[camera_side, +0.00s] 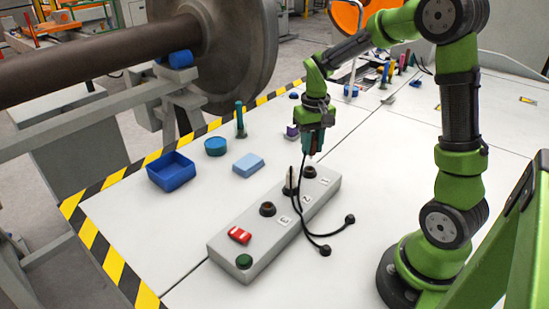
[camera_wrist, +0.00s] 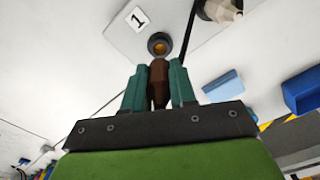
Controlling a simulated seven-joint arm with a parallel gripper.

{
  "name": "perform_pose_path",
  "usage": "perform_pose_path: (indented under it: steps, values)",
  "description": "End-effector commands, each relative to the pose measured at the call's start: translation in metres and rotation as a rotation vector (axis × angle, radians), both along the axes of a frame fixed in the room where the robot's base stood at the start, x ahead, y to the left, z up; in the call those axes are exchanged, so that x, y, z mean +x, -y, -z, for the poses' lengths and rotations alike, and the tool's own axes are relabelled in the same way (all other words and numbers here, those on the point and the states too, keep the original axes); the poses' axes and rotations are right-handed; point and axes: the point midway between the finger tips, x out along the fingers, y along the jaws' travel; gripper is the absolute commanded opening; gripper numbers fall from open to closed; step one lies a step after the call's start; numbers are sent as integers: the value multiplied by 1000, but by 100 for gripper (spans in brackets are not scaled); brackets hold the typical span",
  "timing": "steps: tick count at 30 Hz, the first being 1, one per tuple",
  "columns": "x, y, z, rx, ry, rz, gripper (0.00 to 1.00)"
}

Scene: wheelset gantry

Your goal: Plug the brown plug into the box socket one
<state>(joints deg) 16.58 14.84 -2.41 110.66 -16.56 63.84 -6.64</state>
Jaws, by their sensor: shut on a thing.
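My gripper (camera_side: 313,148) points down over the far end of the grey socket box (camera_side: 228,243). In the wrist view its teal fingers (camera_wrist: 158,88) are shut on the brown plug (camera_wrist: 158,78). Socket one (camera_wrist: 158,44), a dark ring with an orange-brown inside, lies just past the plug's tip beside the label "1" (camera_wrist: 137,19). Its opening is visible and the plug looks apart from it. In the side view socket one (camera_side: 309,171) is just below the fingers. The plug is mostly hidden there by the fingers, so its exact gap and alignment are hard to tell.
Black cables end in round plugs (camera_side: 350,218) on the table. A red switch (camera_side: 239,235) and green button (camera_side: 244,261) are at the near end. A blue bin (camera_side: 171,172) and light blue block (camera_side: 248,165) stand left.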

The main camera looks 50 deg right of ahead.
Motion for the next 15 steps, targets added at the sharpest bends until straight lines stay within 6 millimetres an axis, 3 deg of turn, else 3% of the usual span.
perform_pose_path:
  steps: [6,15]
  values:
    - [0,0,17,1,-1,0,0]
    - [0,0,24,0,0,0,0]
